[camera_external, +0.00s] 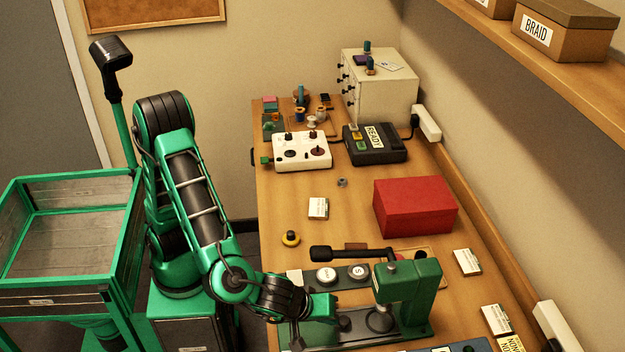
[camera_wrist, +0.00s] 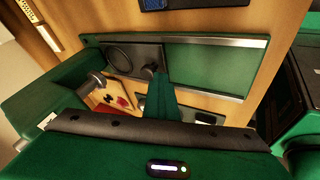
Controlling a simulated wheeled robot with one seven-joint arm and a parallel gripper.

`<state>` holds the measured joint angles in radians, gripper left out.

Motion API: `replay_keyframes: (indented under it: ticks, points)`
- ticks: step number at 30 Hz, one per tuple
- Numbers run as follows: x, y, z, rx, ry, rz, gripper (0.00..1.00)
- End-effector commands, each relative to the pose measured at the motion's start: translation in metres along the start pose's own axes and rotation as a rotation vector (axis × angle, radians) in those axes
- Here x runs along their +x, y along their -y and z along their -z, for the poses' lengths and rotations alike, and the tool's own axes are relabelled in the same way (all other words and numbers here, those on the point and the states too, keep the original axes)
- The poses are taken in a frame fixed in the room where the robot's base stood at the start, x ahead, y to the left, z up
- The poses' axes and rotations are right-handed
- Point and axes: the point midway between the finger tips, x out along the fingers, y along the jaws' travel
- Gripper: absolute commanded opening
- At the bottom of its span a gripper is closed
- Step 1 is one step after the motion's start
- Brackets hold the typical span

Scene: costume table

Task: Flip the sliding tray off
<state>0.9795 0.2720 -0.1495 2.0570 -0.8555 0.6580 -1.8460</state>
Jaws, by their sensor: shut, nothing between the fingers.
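A green hand press (camera_external: 415,285) with a long black lever (camera_external: 340,254) stands at the front of the table. My gripper (camera_external: 343,322) is low, just left of the press. In the wrist view my gripper (camera_wrist: 158,76) is shut and empty, its tip over or beside the tray's dark part; I cannot tell whether they touch. My arm partly hides the tray's left end in the external view.
Two round white buttons (camera_external: 342,273) sit on a plate behind my gripper. A yellow-black knob (camera_external: 290,239), red box (camera_external: 415,206), white control box (camera_external: 302,151) and black READY box (camera_external: 374,144) stand farther back. The table's middle is mostly clear.

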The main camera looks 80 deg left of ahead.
Motion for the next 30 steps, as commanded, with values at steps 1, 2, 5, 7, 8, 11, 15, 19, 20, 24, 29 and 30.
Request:
replay_keyframes:
  ticks: [1,2,5,7,8,11,15,19,20,24,29,30]
  points:
    - [0.002,-0.005,0.003,-0.011,-0.003,-0.009,0.0]
    - [0.001,-0.005,0.003,-0.012,-0.003,-0.009,0.0]
    - [-0.003,0.001,0.004,-0.011,-0.002,-0.01,0.0]
    - [-0.008,0.008,0.004,-0.01,-0.001,-0.009,0.0]
    - [-0.011,0.013,0.004,-0.008,-0.001,-0.008,0.0]
    - [-0.022,0.029,0.004,-0.004,0.0,-0.006,0.0]
    - [-0.052,0.032,0.003,-0.003,0.004,-0.005,0.0]
    - [-0.079,0.033,0.002,-0.002,0.005,-0.004,0.0]
    - [-0.084,0.033,0.002,-0.003,0.004,-0.005,0.0]
    - [-0.106,0.033,0.002,-0.001,0.003,-0.004,0.0]
    - [-0.12,0.033,0.002,0.0,0.002,-0.003,0.0]
    - [-0.121,0.034,0.002,0.0,0.001,-0.002,0.0]
